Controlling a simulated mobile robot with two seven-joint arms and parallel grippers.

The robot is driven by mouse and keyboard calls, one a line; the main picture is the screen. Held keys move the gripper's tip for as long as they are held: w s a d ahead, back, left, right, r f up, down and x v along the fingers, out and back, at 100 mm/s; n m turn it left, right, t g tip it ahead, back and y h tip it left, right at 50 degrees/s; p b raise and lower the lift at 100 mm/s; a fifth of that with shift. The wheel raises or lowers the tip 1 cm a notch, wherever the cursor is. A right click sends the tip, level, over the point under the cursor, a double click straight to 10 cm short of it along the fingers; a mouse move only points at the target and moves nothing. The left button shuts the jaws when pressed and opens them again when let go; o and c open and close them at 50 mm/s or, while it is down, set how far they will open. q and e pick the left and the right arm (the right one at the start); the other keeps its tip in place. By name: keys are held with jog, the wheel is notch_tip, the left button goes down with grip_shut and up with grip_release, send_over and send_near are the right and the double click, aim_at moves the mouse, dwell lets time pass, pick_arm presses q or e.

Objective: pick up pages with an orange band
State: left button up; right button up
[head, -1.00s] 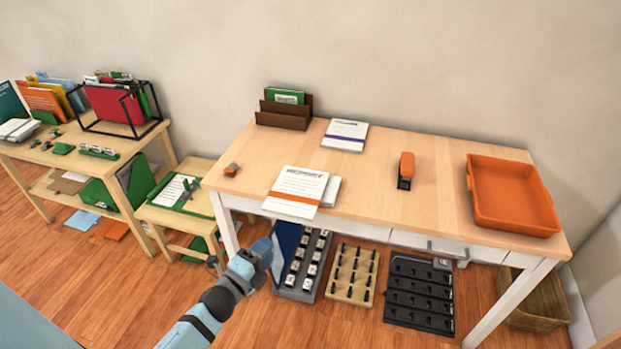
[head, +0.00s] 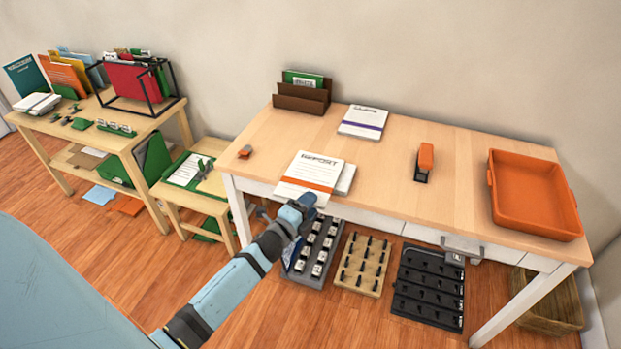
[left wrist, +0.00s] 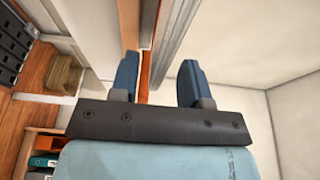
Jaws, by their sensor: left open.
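The pages with an orange band (head: 308,178) lie at the front left of the table (head: 390,182), printed side up, their front end at the table's front edge. A white block (head: 345,180) shows beside them on the right. My left gripper (head: 308,200) is at the front edge, close to the pages' front right corner. In the left wrist view its two blue fingers (left wrist: 158,80) stand apart. A thin orange strip (left wrist: 147,65) shows between them, with pale layered edges beyond. I cannot tell if the fingers touch anything. My right gripper is out of view.
Pages with a purple band (head: 362,121) lie behind. A stapler (head: 424,162), an orange tray (head: 535,231) and a brown holder (head: 302,102) stand on the table. A small orange item (head: 245,152) lies at left. Racks (head: 362,264) stand on the floor below.

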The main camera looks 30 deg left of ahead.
aim_at(311, 178)
pick_arm(q)
jog(key=w, duration=0.2)
jog(key=shift+w+d+f, duration=0.1)
jog(key=shift+w, duration=0.25)
grip_shut()
